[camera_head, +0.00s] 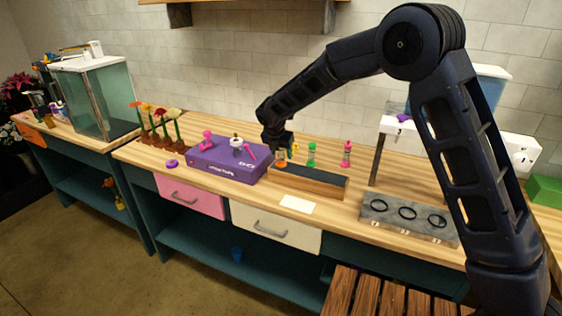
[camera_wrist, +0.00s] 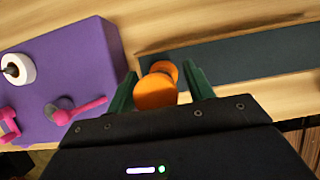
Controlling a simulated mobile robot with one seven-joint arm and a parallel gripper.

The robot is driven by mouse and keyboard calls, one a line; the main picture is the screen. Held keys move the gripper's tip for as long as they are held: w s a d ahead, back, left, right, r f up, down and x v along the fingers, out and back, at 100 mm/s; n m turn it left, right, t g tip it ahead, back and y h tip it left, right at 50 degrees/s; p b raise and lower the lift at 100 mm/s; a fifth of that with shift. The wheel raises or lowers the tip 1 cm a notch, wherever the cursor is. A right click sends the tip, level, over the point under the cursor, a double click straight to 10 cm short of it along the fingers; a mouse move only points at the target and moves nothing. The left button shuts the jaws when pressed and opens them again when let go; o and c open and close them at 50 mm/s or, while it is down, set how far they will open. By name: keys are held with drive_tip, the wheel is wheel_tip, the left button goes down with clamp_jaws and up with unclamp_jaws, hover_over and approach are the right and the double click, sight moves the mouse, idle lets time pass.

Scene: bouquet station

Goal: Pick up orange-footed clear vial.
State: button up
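The orange-footed vial (camera_wrist: 155,91) shows in the wrist view as an orange disc with another orange part behind it, between the two green fingers of my gripper (camera_wrist: 159,84). Its clear body is hidden in that view. The fingers stand on either side of it with small gaps visible, so they look open around it. In the head view my gripper (camera_head: 279,150) is above the counter by the left end of the dark-topped tray, and a bit of orange (camera_head: 281,164) shows just below it.
A purple box (camera_head: 226,167) with pink and white parts stands close to the left. The dark-topped wooden tray (camera_head: 310,179) lies beside my gripper. Green (camera_head: 311,153) and pink (camera_head: 347,153) vials stand behind it. A grey block with black rings (camera_head: 408,218) is at right.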

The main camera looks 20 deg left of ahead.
clamp_jaws()
drive_tip(key=shift+r, duration=0.1)
